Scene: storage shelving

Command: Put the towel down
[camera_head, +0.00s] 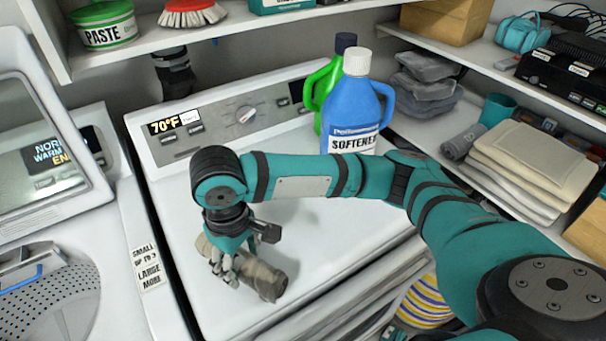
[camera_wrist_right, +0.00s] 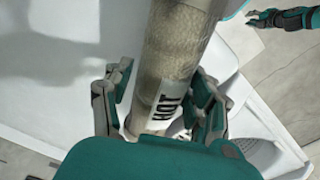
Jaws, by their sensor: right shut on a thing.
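The towel (camera_head: 248,268) is a rolled grey-beige cloth, low over the front left of the white machine's top (camera_head: 330,235). My right gripper (camera_head: 232,262) points down and is shut on it. In the right wrist view the roll (camera_wrist_right: 176,55) runs between the fingers (camera_wrist_right: 160,105) and has a band reading "HOT". Whether the roll touches the machine top is hard to tell. My left gripper (camera_wrist_right: 264,18) shows small at the top right of the right wrist view, away from the towel; its jaw opening is unclear.
A blue softener bottle (camera_head: 352,105) and a green bottle (camera_head: 323,88) stand at the back right of the machine top. An open washer drum (camera_head: 50,300) is at left. Folded towels (camera_head: 530,165) lie on the right shelf. The machine top around the roll is clear.

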